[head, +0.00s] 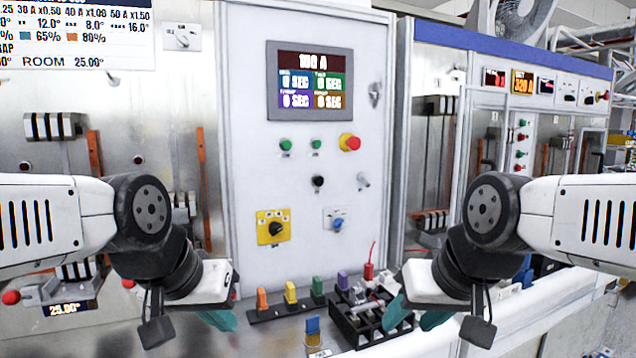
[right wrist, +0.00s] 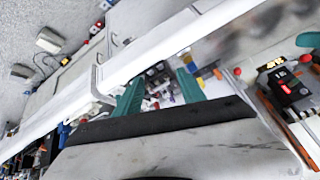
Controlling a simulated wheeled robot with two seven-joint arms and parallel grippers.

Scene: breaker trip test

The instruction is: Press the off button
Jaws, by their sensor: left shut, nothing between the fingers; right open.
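The upright white control panel (head: 260,110) stands in front of me. I cannot read a label telling which one is the off button. My left gripper (head: 222,319) is shut and empty, low and left of the panel's controls. My right gripper (head: 417,315) is open and empty, low and right of them; its teal fingers also show spread in the right wrist view (right wrist: 160,91). Neither gripper touches a button.
A display (head: 310,81) reads 100 A. A yellow rotary switch (head: 273,227) and a blue knob (head: 337,225) sit lower on the panel. Coloured plugs (head: 290,293) and a black terminal tray (head: 350,325) lie on the bench between my grippers. The space before the panel's buttons is clear.

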